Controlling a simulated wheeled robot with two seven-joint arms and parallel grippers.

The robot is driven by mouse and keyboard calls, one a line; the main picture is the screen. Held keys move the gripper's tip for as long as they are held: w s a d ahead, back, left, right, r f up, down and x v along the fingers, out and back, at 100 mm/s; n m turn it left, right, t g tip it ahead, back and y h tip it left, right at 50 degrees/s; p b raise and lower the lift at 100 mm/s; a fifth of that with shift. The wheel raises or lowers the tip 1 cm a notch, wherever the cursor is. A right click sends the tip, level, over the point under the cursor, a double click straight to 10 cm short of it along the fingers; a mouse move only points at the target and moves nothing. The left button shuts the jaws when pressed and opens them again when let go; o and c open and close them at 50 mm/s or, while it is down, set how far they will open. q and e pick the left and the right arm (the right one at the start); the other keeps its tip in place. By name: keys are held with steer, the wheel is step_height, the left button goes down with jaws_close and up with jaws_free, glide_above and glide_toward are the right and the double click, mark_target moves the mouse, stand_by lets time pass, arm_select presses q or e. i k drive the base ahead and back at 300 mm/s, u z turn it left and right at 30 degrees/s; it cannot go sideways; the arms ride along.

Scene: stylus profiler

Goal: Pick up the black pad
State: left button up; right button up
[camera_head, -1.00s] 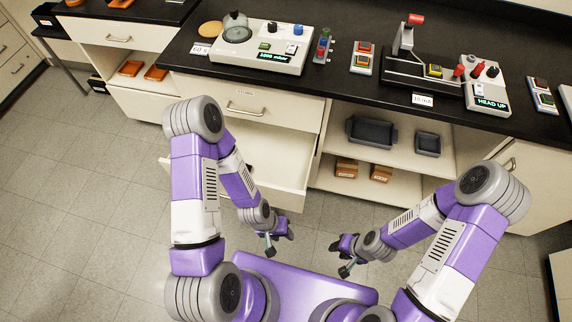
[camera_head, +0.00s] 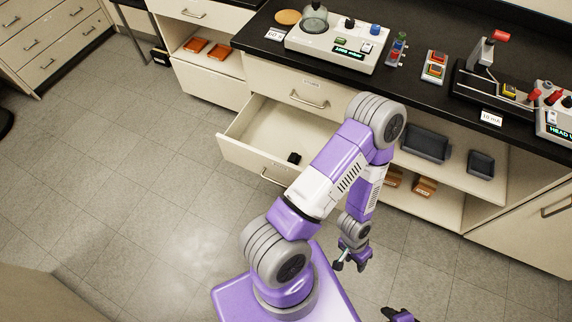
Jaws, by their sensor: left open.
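A small black block-like thing (camera_head: 294,158), which looks like the black pad, lies inside the open drawer (camera_head: 240,150) near its front right part. My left gripper (camera_head: 350,265) is open and empty, pointing down over the floor to the right of the drawer and nearer to me. It is well apart from the pad. My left forearm passes in front of the drawer's right end and hides it. My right gripper (camera_head: 400,315) shows only in part at the bottom edge, and its jaws cannot be made out.
The black bench top (camera_head: 270,37) carries a white console (camera_head: 335,50) with a glass dome, a rack of coloured vials (camera_head: 397,50) and a lever device (camera_head: 485,55). A lower shelf holds dark trays (camera_head: 427,144). The floor left of the drawer is clear.

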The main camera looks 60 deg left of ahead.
mark_target(294, 158)
steer(key=k, duration=0.65)
steer(key=u, duration=1.35)
steer(key=i, duration=0.45)
